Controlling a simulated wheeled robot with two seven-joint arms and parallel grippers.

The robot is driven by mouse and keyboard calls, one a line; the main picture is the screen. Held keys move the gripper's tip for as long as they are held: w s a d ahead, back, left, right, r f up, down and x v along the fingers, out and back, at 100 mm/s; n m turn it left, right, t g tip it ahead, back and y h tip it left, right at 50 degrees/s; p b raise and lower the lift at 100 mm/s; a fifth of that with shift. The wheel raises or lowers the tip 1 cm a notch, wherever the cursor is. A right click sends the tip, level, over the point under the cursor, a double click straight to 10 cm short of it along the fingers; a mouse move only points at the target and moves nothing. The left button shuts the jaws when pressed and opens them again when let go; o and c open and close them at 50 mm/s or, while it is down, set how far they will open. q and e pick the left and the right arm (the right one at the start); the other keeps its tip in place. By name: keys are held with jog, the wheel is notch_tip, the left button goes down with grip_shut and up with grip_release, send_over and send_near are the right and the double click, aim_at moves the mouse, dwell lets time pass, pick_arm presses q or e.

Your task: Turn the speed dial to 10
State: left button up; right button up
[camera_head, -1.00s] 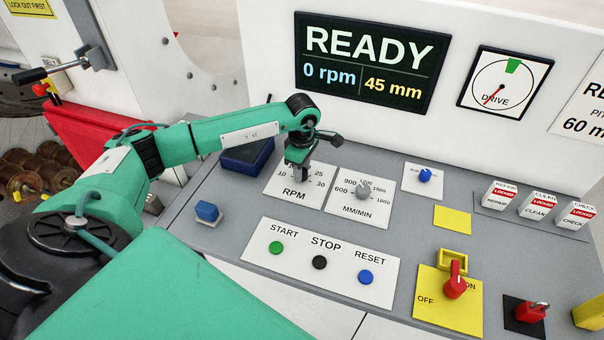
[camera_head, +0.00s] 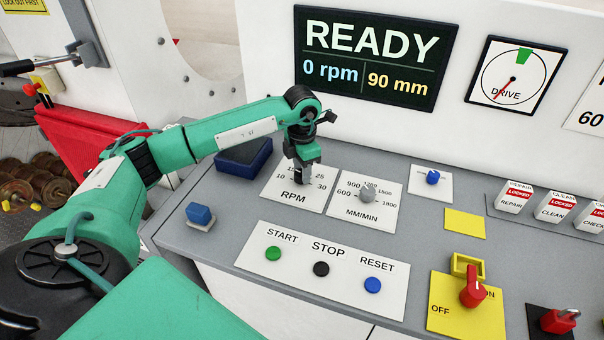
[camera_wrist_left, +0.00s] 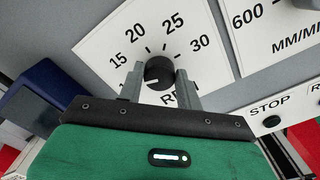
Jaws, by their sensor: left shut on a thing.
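The speed dial is a dark round RPM knob (camera_wrist_left: 158,73) on a white plate (camera_head: 289,198) marked 10 to 30. My left gripper (camera_wrist_left: 159,82) comes down over the plate and is shut on the knob, one finger on each side. In the wrist view a small white mark shows on the knob's lower left; the figures 15 to 30 are readable. In the head view my left gripper (camera_head: 303,177) hides most of the knob, and 10 shows to its left. The screen (camera_head: 372,60) reads READY, 0 rpm and 90 mm. My right gripper is not in view.
A grey MM/MIN knob (camera_head: 367,194) stands close to the right. START, STOP and RESET buttons (camera_head: 321,268) lie in front. A dark blue box (camera_head: 243,157) is at the left of the dial plate. A red switch (camera_head: 471,288) is at the right.

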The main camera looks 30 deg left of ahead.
pick_arm(q)
jog(key=n+b, duration=0.1)
jog(key=n, duration=0.1)
jog(key=shift+n, duration=0.4)
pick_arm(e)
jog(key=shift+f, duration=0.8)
pick_arm(q)
jog(key=shift+r+n, duration=0.1)
jog(key=shift+n, duration=0.3)
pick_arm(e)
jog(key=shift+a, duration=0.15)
pick_arm(q)
jog(key=o, duration=1)
notch_tip(320, 180, up, 14)
jog(key=b, duration=0.3)
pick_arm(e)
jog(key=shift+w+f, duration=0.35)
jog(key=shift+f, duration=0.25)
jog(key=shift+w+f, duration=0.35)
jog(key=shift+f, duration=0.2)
